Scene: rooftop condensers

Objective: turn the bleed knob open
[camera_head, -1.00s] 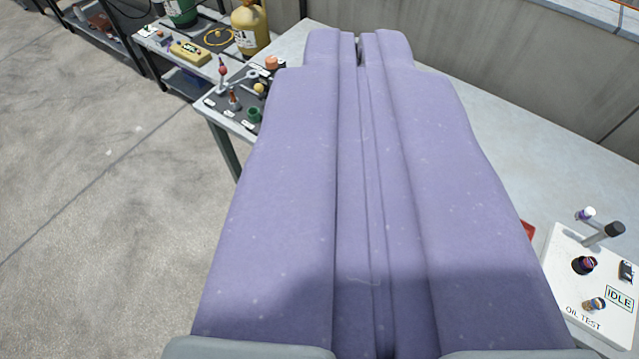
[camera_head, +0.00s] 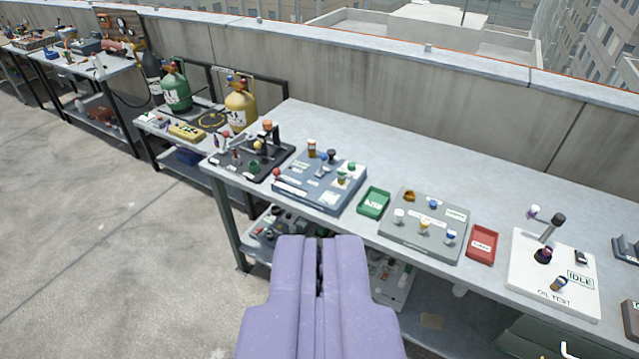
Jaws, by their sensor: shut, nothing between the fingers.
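My lavender gripper (camera_head: 319,243) is at the bottom middle, in front of the workbench's near edge. Its fingers are together and hold nothing. No knob carries a readable bleed label, so I cannot tell which is the bleed knob. Knobs show on the white oil test panel (camera_head: 525,270), which has a dark knob (camera_head: 543,256), a brass one (camera_head: 558,284), a lever (camera_head: 553,227) and an IDLE display. The blue-grey panel (camera_head: 300,187) and the grey panel (camera_head: 440,246) also carry several small knobs. My gripper appears apart from all of them.
A green tray (camera_head: 374,203) and a red tray (camera_head: 482,245) lie between the panels on the workbench (camera_head: 400,150). A black board (camera_head: 235,160) with fittings is at its left end. Green (camera_head: 176,90) and yellow (camera_head: 240,104) cylinders stand beyond. Open floor lies left.

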